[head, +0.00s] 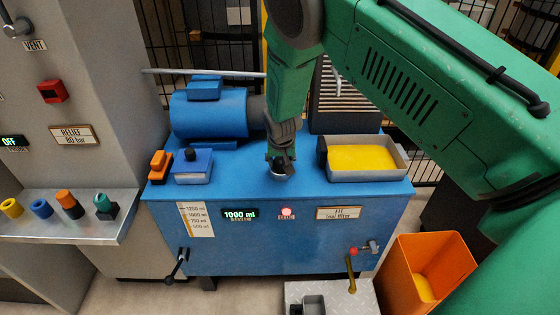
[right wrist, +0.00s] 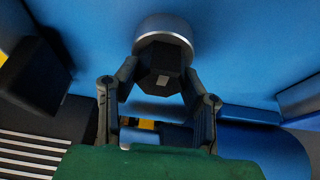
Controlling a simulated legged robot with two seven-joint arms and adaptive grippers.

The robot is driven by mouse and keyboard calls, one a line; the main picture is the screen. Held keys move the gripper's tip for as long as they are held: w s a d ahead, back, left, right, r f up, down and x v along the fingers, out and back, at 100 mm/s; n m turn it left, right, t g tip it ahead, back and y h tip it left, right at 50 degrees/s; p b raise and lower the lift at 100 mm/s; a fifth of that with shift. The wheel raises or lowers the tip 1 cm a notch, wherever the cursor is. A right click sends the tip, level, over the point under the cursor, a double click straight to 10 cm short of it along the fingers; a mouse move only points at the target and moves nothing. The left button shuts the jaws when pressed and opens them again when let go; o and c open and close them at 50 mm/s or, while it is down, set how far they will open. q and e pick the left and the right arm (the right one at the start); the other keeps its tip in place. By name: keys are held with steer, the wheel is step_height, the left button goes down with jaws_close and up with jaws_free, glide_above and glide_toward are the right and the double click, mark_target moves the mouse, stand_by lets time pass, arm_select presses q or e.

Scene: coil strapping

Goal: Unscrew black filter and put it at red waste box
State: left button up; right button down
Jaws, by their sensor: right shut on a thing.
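The black filter (right wrist: 160,60) is a dark block with flat sides, seated at a round silver collar (right wrist: 165,27) on top of the blue cabinet (head: 235,185). My right gripper (right wrist: 160,75) has its two fingers on either side of the filter and is shut on it. In the head view my right gripper (head: 281,158) points down at the middle of the cabinet top and mostly hides the filter. The waste box (head: 400,280), an orange-red open bin, stands on the floor at the lower right, with something yellow inside. My left gripper is not in view.
A grey tray with a yellow filling (head: 362,158) sits right of my gripper on the cabinet. A blue motor (head: 208,112) and a small blue box (head: 193,166) are to its left. A red-knobbed valve (head: 353,252) sticks out from the cabinet front, near the bin.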

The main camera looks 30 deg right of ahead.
steer(key=shift+r+n+y+p, duration=0.15)
steer(key=shift+n+y+p, duration=0.25)
steer(key=shift+n+p, duration=0.5)
steer(key=n+y, duration=0.1)
steer(key=n, duration=0.2)
steer(key=shift+t, duration=0.3)
steer(key=n+y, duration=0.1)
steer(key=n, duration=0.2)
steer(key=shift+f, duration=0.2)
steer(key=shift+s, duration=0.1)
steer(key=shift+a, duration=0.1)
steer(key=shift+f+n+y+b, duration=0.1)
steer(key=shift+n+y+b, duration=0.4)
steer(key=shift+n, duration=0.7)
steer(key=n+y+b, duration=0.1)
steer(key=n, duration=0.1)
steer(key=n+g+b, duration=0.1)
steer(key=n+b, duration=0.1)
steer(key=shift+f+n+y, duration=0.15)
steer(key=shift+n+y, duration=0.15)
steer(key=shift+y, duration=0.1)
steer(key=shift+n, duration=0.6)
steer(key=shift+s+r+g, duration=0.1)
steer(key=shift+r+g, duration=0.1)
steer(key=shift+g, duration=0.1)
